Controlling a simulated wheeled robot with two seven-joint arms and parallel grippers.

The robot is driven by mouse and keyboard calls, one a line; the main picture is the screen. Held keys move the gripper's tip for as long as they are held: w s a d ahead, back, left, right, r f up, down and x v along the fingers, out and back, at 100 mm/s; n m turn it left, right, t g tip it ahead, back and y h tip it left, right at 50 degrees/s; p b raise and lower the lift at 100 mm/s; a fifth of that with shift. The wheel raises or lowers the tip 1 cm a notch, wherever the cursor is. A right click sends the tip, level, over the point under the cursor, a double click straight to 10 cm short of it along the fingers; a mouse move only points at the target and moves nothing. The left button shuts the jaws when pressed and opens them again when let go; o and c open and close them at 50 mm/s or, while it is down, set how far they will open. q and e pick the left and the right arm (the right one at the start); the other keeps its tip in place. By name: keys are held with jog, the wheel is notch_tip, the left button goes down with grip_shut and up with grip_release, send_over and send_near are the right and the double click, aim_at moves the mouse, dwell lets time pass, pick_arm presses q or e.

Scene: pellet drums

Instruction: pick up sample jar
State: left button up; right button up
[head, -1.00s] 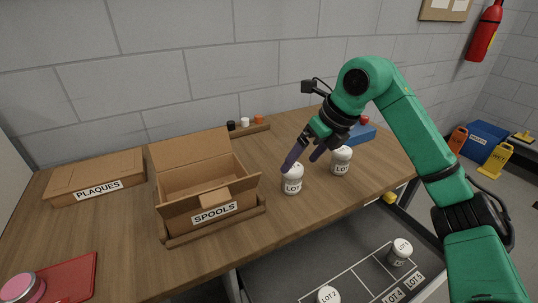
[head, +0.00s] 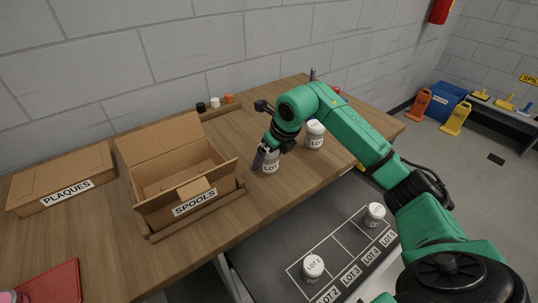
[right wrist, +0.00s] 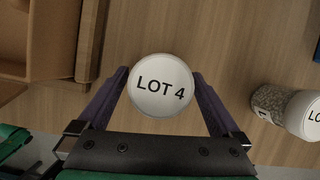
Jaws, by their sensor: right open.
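A white-lidded sample jar (head: 271,165) stands upright on the wooden table; its lid (right wrist: 160,85) reads LOT 4 in the right wrist view. My right gripper (right wrist: 160,76) is open, with one dark purple finger on each side of this jar. I cannot tell whether the fingers touch it. In the head view the right gripper (head: 262,157) partly covers the jar. A second jar (head: 315,136) stands to the right on the table, and it also shows in the right wrist view (right wrist: 298,113). My left gripper is not in view.
An open SPOOLS box (head: 148,165) stands left of the jar, with a closed PLAQUES box (head: 62,172) farther left. Below the table edge, a grey tray (head: 335,240) with marked lot cells holds two jars, one (head: 313,268) and another (head: 375,214).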

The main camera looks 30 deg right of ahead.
jog(key=shift+w, duration=0.1)
jog(key=c, duration=1.5)
jog(key=shift+o, duration=0.2)
jog(key=shift+r, duration=0.1)
